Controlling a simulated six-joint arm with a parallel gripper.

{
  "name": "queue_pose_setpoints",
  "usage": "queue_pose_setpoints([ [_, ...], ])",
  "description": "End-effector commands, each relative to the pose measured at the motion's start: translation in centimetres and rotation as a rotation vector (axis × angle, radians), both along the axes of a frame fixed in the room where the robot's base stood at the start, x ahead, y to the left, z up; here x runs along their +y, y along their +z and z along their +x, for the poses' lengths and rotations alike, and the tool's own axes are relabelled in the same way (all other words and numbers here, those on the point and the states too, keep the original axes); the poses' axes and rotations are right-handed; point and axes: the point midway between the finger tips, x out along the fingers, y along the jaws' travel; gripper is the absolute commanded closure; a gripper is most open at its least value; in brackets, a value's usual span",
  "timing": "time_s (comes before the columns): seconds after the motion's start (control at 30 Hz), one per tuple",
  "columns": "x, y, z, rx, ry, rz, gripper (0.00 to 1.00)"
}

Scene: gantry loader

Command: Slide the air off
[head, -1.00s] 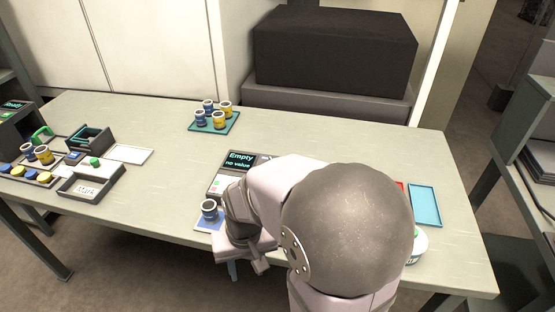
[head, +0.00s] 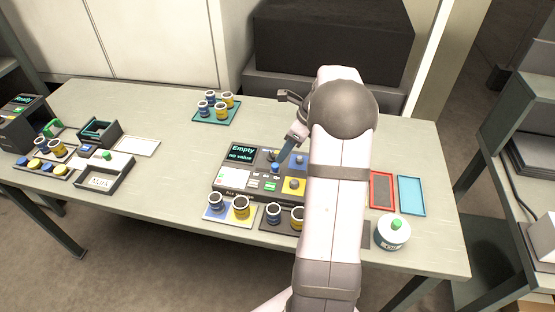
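The control panel (head: 222,180) lies mid-table in the head view, with a screen (head: 241,153) reading "Empty no value". Which control is the air slide is too small to read. My gripper (head: 283,152) points down over the panel's back middle, close to its surface; contact cannot be told. Its fingers are too small and dark to show whether they are open. My arm covers the panel's right side.
Blue and yellow cups stand on a blue-yellow mat (head: 229,219) and a dark mat (head: 265,224) before the panel, and on a teal tray (head: 228,121) behind. Red (head: 382,190) and light-blue (head: 411,196) trays and a white tub (head: 392,234) lie right. Boxes and a machine stand left.

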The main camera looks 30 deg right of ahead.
Motion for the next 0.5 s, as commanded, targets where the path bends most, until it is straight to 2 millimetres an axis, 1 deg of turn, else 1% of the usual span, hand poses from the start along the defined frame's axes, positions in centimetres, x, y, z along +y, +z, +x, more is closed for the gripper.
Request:
queue_pose_setpoints([
  [0.13,0.1,-0.3,0.1,0.001,0.000,0.002,0.61],
  [0.23,0.4,-0.9,0.3,0.002,0.002,0.003,0.61],
  [0.5,1.1,-4.0,1.3,0.004,0.003,0.002,0.61],
])
